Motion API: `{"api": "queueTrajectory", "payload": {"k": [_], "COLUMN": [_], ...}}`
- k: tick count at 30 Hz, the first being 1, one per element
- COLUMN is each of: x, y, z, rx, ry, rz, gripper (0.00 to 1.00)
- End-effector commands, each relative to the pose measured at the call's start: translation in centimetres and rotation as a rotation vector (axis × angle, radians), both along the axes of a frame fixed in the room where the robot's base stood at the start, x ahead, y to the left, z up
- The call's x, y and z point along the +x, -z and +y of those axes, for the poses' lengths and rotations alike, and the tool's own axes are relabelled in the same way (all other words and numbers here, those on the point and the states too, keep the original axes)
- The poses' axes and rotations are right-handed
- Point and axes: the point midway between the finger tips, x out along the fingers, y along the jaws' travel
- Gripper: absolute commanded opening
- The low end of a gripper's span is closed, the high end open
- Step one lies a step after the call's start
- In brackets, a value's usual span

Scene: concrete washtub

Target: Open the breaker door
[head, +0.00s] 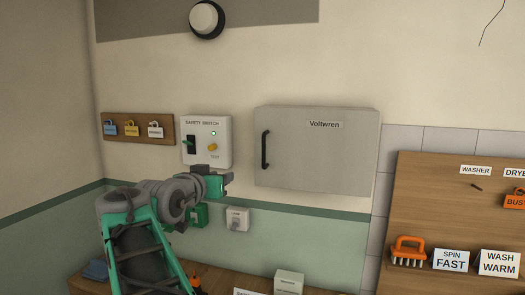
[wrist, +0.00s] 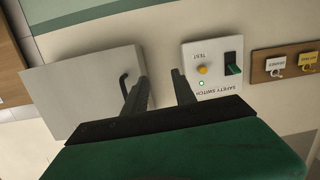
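The grey breaker box labelled "Voltwren" (head: 318,150) is mounted on the wall, right of centre in the head view. Its door looks shut, with a black vertical bar handle (head: 265,150) near its left edge. In the wrist view, which is upside down, the box (wrist: 85,95) is at left, and its handle (wrist: 124,85) shows just beyond one finger. My gripper (head: 230,178) is lower left of the handle in the head view, apart from it. In the wrist view my gripper (wrist: 158,88) has its two fingers spread, with nothing between them.
A safety switch panel (head: 207,155) with a green light, lever and yellow test button is left of the box. A wooden board with padlocks (head: 138,140) hangs further left. A small grey switch (head: 237,219) is below. A wooden board with signs (head: 435,190) is at right.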

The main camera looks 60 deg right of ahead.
Motion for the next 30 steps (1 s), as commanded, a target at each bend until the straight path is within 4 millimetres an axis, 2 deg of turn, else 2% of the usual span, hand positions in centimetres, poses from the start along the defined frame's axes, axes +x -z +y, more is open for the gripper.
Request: {"api": "queueTrajectory", "payload": {"k": [1, 3, 6, 8, 18, 22, 28, 30], "x": [-2.5, -5.2, -6.9, -7.1, -7.3, -7.3, -7.2, -7.2], "y": [-2.1, -4.3, -5.7, -5.9, -5.9, -5.8, -5.7, -5.7], "z": [-1.9, -3.3, -4.3, -5.0, -11.0, -11.8, -11.8, -11.8], "rx": [-0.059, -0.120, -0.157, -0.162, -0.157, -0.158, -0.158, -0.158], "ry": [0.088, 0.175, 0.228, 0.234, 0.231, 0.229, 0.227, 0.227], "rz": [-0.023, -0.043, -0.051, -0.052, -0.052, -0.054, -0.054, -0.054], "gripper": [0.32, 0.32, 0.32, 0.32, 0.32, 0.32, 0.32, 0.27]}}
